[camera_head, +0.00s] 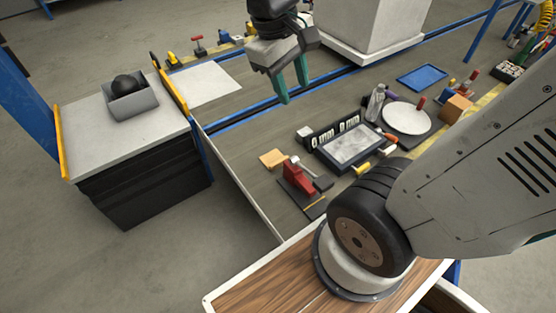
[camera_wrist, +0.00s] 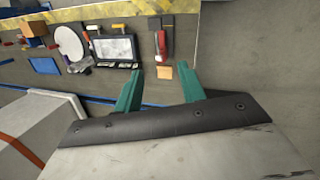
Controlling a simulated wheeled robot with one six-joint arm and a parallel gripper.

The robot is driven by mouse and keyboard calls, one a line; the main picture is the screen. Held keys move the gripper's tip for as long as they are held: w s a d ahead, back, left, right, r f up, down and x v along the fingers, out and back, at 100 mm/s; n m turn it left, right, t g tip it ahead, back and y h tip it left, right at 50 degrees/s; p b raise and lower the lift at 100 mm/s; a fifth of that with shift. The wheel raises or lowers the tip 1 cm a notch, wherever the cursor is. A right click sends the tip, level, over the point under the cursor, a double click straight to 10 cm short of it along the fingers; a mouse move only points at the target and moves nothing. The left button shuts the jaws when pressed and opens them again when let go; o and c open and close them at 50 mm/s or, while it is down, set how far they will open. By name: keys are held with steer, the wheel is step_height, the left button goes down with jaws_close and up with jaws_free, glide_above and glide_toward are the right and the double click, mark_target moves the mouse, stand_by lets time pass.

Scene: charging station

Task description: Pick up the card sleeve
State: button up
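A small flat tan square (camera_head: 272,158) lies on the bench, left of a red tool; it looks like the card sleeve, but I cannot be sure. It also shows in the wrist view (camera_wrist: 165,73), near the line between the fingertips. My gripper (camera_head: 295,94) has two green fingers, spread apart with nothing between them. It hangs above the far side of the bench, apart from the tan square. In the wrist view my gripper (camera_wrist: 161,72) is open and empty.
A red tool (camera_head: 299,178) on a dark base and a black-framed tray (camera_head: 350,147) stand close to the square. A white disc (camera_head: 406,118) and an orange-brown block (camera_head: 456,108) lie to the right. A large white box (camera_head: 365,30) stands behind. The bench left of the square is clear.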

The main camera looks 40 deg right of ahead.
steer(key=w+d+f+n+g+h, duration=0.2)
steer(key=w+f+n+h, duration=0.5)
steer(key=w+f, duration=1.3)
steer(key=n+t+h, duration=0.3)
steer(key=n+h, duration=0.1)
steer(key=n, duration=0.5)
glide_toward(272, 165)
steer(key=d, duration=0.2)
steer(key=shift+w+d, duration=0.25)
steer(key=shift+w, duration=0.15)
steer(key=x, duration=0.7)
steer(key=shift+s+a+f, duration=0.15)
steer(key=shift+s+f, duration=0.2)
steer(key=shift+f, duration=0.05)
steer(key=shift+d+f, duration=0.2)
steer(key=shift+d, duration=0.3)
jaws_close()
